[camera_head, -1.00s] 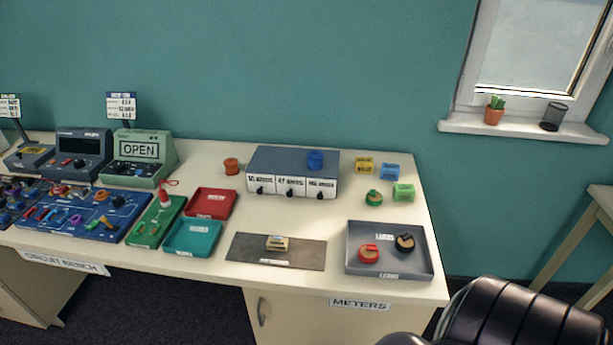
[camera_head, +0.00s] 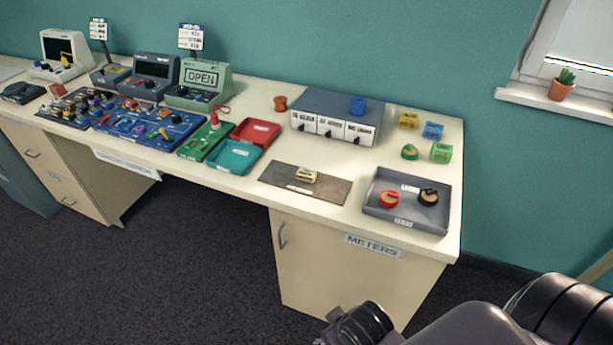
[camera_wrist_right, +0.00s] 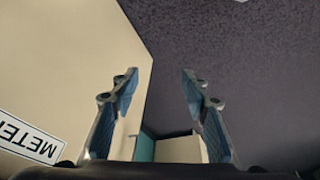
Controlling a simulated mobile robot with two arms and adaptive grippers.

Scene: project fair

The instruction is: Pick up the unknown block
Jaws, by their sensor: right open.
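A small beige block (camera_head: 305,175) lies on a dark grey-brown mat (camera_head: 330,191) near the front edge of the table. Its markings are too small to read. Yellow (camera_head: 408,120), blue (camera_head: 433,131) and green (camera_head: 441,153) blocks stand at the table's right end. My right gripper (camera_wrist_right: 158,88) is open and empty in the right wrist view, in front of the cabinet below the tabletop, away from the blocks. My right arm shows at the bottom right of the head view. My left gripper is not in view.
A grey tray (camera_head: 425,222) holds a red and a black piece, right of the mat. A grey box with three drawers (camera_head: 335,104) stands behind the mat. Red (camera_head: 256,123) and teal (camera_head: 233,144) trays lie left. The floor (camera_head: 190,270) before the table is clear.

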